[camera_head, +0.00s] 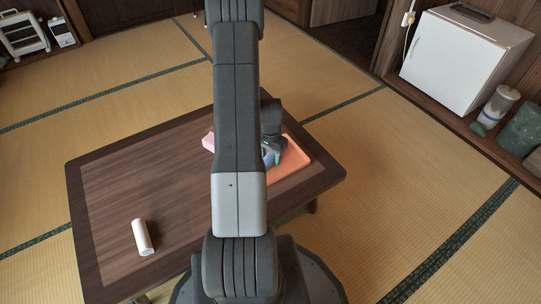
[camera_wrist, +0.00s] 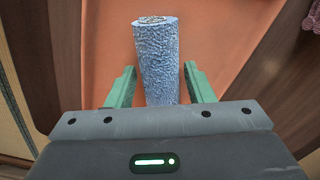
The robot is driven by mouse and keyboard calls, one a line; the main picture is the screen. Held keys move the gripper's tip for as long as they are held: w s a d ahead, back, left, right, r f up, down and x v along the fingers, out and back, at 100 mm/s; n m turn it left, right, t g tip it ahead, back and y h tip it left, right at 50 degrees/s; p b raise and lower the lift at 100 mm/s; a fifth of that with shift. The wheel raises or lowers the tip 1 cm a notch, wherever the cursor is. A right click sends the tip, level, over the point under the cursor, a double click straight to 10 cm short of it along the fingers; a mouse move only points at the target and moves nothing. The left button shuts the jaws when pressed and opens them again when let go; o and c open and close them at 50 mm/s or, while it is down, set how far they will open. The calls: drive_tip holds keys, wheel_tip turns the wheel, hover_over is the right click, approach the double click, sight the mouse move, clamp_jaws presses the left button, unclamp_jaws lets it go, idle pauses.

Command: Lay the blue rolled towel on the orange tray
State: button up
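The blue rolled towel (camera_wrist: 157,55) is over the orange tray (camera_wrist: 215,35) in the wrist view and appears to lie on it. My gripper (camera_wrist: 160,85) has its two green fingers on either side of the towel, with a narrow gap on each side, so it is open. The towel's near end is hidden behind my gripper body. In the head view the orange tray (camera_head: 293,163) is on the right part of the table, and my gripper (camera_head: 270,158) is low over its left side. My arm hides part of the tray.
The dark wooden low table (camera_head: 170,195) also holds a white cylinder (camera_head: 143,237) at the front left and a pink item (camera_head: 208,142) left of the tray, partly behind my arm. The table's left half is mostly clear. A white cabinet (camera_head: 465,60) stands at the back right.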

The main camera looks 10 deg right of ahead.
sight(270, 155)
drive_tip(key=shift+o, duration=0.7)
wheel_tip(270, 155, up, 12)
drive_tip(key=p, duration=0.4)
drive_tip(key=shift+r+p, duration=0.15)
drive_tip(key=shift+p, duration=0.2)
wheel_tip(270, 155, down, 12)
drive_tip(key=b, duration=0.5)
drive_tip(key=shift+f, duration=0.25)
drive_tip(key=shift+r+p, duration=0.9)
drive_tip(key=shift+r, duration=1.1)
